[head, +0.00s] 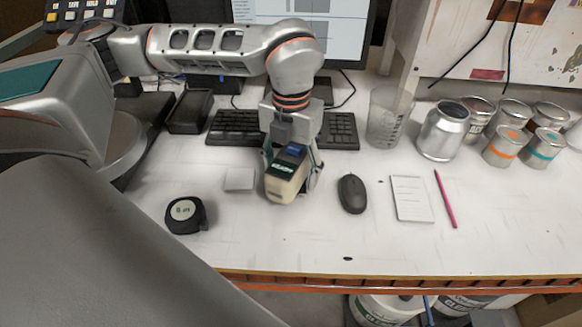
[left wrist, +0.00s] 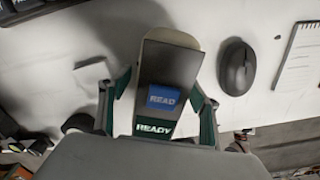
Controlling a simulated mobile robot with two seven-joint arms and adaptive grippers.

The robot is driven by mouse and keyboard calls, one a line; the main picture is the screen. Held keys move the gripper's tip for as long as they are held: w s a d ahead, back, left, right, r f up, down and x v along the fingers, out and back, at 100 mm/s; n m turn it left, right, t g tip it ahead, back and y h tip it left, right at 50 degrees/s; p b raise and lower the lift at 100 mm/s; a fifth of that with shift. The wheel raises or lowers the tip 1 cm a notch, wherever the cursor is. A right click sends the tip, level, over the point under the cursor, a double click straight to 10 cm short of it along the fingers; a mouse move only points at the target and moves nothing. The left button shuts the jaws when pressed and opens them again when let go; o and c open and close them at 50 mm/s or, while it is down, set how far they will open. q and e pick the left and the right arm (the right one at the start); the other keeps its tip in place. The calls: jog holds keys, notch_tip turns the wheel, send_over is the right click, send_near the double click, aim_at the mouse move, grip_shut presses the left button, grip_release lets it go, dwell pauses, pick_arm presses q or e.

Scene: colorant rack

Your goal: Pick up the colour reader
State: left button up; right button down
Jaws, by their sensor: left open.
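The colour reader (head: 284,186) is a cream-bodied handheld device with a dark face, a blue patch and a green strip. It is on or just above the white desk, in front of the keyboard. In the left wrist view the reader (left wrist: 172,62) shows a blue "READ" button and a green "READY" strip. My left gripper (head: 292,170) is over it from above, open, with one finger on each side of the body. In the left wrist view the fingers of my left gripper (left wrist: 160,105) flank the reader. Contact cannot be told. My right gripper is not in view.
A black mouse (head: 352,194), a notepad (head: 411,199) and a pink pencil (head: 446,200) lie to the right. A small white block (head: 239,180) and a tape measure (head: 186,215) are to the left. The keyboard (head: 237,127) is behind. A clear beaker (head: 388,117) and several cans stand at right.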

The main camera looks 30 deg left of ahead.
pick_arm(q)
jog(key=c, duration=1.7)
grip_shut()
jog(key=shift+r, duration=0.15)
